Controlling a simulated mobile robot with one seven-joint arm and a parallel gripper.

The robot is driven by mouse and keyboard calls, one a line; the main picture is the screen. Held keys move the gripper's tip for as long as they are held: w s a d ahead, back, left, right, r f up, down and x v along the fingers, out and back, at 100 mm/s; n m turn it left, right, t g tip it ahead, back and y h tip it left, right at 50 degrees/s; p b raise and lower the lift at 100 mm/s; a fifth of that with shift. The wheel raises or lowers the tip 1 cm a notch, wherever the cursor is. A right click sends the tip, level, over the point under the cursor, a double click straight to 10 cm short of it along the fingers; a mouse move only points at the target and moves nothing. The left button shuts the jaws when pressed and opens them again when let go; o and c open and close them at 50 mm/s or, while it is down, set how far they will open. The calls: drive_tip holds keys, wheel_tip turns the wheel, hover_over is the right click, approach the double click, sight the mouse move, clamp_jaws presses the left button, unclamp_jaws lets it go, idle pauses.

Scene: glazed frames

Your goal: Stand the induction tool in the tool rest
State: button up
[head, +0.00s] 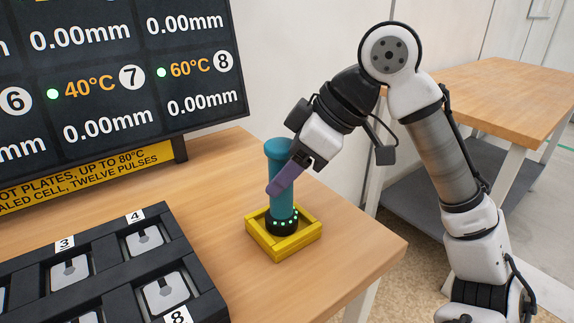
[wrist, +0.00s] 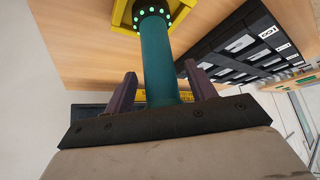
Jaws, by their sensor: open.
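The induction tool (head: 281,190) is a teal cylinder with a wider top and a black base ring dotted with green lights. It stands upright inside the tool rest (head: 262,249), a square yellow frame near the table's right corner. In the wrist view the tool (wrist: 157,62) runs between the two purple fingers, with its lit end inside the yellow rest (wrist: 122,14). My gripper (head: 272,188) is open at the tool's upper part, one finger showing in front of it. In the wrist view the fingers (wrist: 161,85) stand apart either side of the tool, with gaps visible.
A black tray (head: 107,266) with numbered cells stands at the left front. A large dark display (head: 120,75) with a yellow label strip stands behind. The table's right edge is close to the rest. Another wooden table (head: 500,95) stands at the back right.

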drive_tip(key=shift+r, duration=0.1)
drive_tip(key=p+v, duration=0.1)
drive_tip(key=v, duration=1.1)
